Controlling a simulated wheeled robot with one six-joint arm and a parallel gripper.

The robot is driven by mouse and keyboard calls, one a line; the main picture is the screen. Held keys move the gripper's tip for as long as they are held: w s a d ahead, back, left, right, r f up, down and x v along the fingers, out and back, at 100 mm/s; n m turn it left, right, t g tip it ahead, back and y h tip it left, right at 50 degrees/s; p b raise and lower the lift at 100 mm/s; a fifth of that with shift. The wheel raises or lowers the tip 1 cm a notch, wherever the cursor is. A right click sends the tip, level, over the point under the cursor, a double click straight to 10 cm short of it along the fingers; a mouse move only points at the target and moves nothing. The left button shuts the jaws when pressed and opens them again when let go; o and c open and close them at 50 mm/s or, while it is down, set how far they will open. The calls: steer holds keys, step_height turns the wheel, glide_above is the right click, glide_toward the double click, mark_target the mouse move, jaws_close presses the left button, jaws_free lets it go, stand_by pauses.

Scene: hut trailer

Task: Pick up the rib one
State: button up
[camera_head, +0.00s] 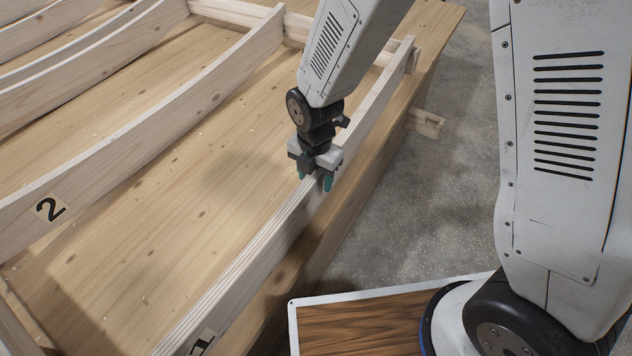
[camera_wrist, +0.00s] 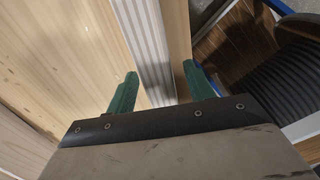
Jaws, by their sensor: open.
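Rib one is a long pale layered wooden strip (camera_head: 258,258) standing on edge along the right side of the wooden table. Its label, partly cut off at the bottom of the head view, appears to read 1. My gripper (camera_head: 316,182) is over the middle of this rib, with its green fingers pointing down on either side. In the wrist view the rib (camera_wrist: 146,40) runs between the two open fingers (camera_wrist: 158,92). A gap shows beside the left finger; I cannot tell whether the right finger touches the rib.
A rib labelled 2 (camera_head: 140,150) stands to the left, with more curved ribs (camera_head: 80,85) beyond it. The wooden table top (camera_head: 150,235) between ribs is clear apart from small chips. Speckled floor (camera_head: 440,190) lies right of the table edge.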

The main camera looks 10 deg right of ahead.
steer(key=shift+f, duration=1.3)
jaws_close()
steer(key=shift+w+r, duration=0.1)
steer(key=shift+r, duration=0.5)
step_height(320, 180, up, 17)
